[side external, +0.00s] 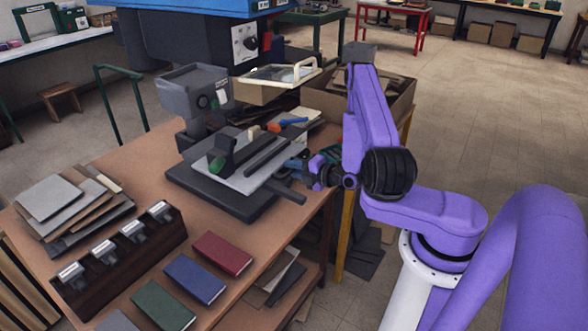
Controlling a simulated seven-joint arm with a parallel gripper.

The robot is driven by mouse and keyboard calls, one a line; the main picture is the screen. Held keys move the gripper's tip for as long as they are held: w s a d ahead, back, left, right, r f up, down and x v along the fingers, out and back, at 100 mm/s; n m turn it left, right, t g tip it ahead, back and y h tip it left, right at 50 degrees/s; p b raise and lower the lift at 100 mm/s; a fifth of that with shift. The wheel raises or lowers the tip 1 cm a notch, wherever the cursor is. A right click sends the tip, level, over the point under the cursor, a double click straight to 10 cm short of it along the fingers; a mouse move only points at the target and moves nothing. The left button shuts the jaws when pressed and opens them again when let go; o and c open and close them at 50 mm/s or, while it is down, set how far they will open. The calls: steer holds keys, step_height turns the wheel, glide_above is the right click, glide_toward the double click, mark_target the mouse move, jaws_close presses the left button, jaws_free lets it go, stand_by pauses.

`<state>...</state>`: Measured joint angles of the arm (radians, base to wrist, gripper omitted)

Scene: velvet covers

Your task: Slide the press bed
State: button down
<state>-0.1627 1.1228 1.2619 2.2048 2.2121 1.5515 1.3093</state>
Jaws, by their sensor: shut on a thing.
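The grey press (192,90) stands on the brown workbench, its head above and behind a dark base (208,189). The press bed (247,181) is a light grey plate lying on this base, forward of the head. A dark block with a green end (217,163) and a dark bar (268,157) lie on the bed. My gripper (294,165), on the purple arm, is at the bed's right side and shut on its edge or a handle there. The fingertips are small and partly hidden, so the exact grip point is unclear.
Red (222,254), blue (195,279) and green (163,305) covers lie along the bench's front right. A dark rack with metal-topped stamps (118,262) and a stack of boards (72,205) are at left. A cardboard box (325,100) stands behind my arm.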

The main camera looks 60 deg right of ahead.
mark_target(282, 161)
steer(key=x, duration=0.2)
steer(key=r+x, duration=0.1)
steer(key=x, duration=0.1)
steer(key=shift+w+f, duration=0.15)
steer(key=c, duration=1.2)
jaws_free()
steer(key=shift+v, duration=8.75)
steer(key=shift+o, duration=0.4)
